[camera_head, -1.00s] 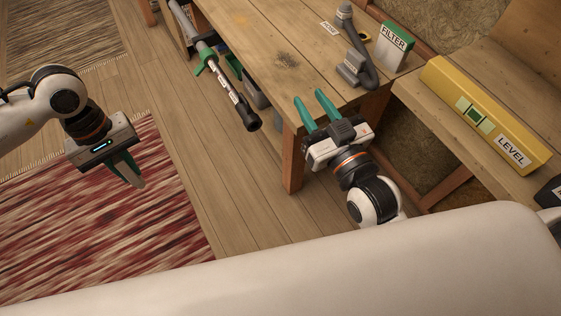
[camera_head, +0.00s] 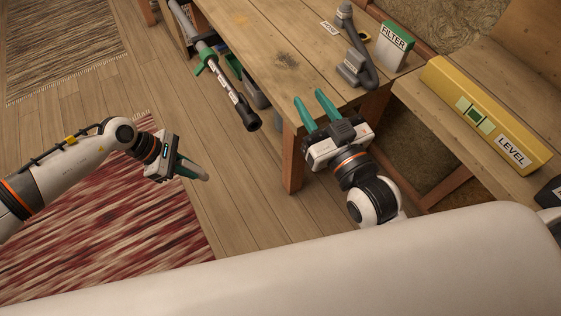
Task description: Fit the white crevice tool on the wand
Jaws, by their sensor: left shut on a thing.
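The wand (camera_head: 221,78) is a grey tube with a green clamp, a white label and a black end, slanting along the left side of the wooden workbench. My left gripper (camera_head: 200,172) is over the floor, left of and below the wand's black end and apart from it. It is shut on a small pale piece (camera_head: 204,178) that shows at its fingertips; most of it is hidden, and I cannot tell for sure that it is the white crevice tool. My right gripper (camera_head: 314,106) is open and empty at the bench's near corner.
On the workbench (camera_head: 255,35) stand a grey hose piece (camera_head: 362,60) and a filter box (camera_head: 393,46). A yellow level (camera_head: 485,112) lies on a shelf at right. A red rug (camera_head: 100,225) covers the floor at left. The space between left gripper and wand is free.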

